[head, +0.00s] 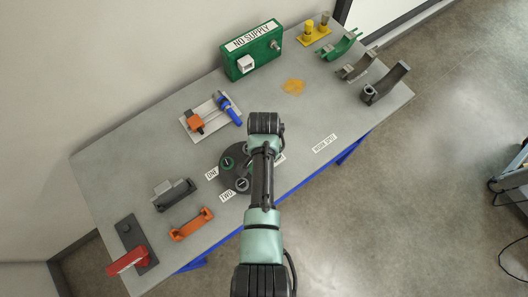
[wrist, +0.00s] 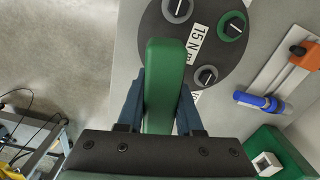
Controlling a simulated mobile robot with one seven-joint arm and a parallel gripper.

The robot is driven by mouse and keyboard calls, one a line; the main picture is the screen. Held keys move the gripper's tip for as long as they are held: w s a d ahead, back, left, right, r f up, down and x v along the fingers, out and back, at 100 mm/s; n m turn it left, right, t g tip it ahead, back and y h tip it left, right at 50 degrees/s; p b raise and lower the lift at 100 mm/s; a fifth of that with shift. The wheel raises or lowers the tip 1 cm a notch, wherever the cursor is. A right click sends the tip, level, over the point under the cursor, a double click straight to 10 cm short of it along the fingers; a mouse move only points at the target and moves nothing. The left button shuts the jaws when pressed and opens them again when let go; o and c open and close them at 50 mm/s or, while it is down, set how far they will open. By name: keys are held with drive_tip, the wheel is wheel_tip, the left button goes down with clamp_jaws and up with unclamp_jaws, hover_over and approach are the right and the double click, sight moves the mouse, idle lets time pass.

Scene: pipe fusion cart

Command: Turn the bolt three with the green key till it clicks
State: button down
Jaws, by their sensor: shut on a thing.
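My gripper (wrist: 162,84) is shut on the green key (wrist: 165,62), a long green bar between its dark blue fingers in the wrist view. The dark round plate (wrist: 160,50) lies beyond it, with a "15 N m" label. Whether the key touches any bolt is not clear. In the head view, bolt one (head: 227,163) is green-ringed and bolt two (head: 242,184) grey; my arm hides bolt three and the key.
An orange-and-blue clamp fixture (head: 210,115) stands behind the plate. A green "NO SUPPLY" box (head: 252,54) is at the back. An orange handle (head: 191,224), a grey block (head: 174,194) and a red lever (head: 127,262) lie at left.

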drive_tip(key=shift+m, duration=1.1)
drive_tip(key=m, duration=0.3)
drive_tip(key=shift+p, duration=0.3)
drive_tip(key=shift+m, duration=0.4)
drive_tip(key=shift+n, duration=0.6)
drive_tip(key=shift+w+r+p, duration=0.1)
drive_tip(key=shift+r+p, duration=1.95)
drive_tip(key=shift+p, duration=0.05)
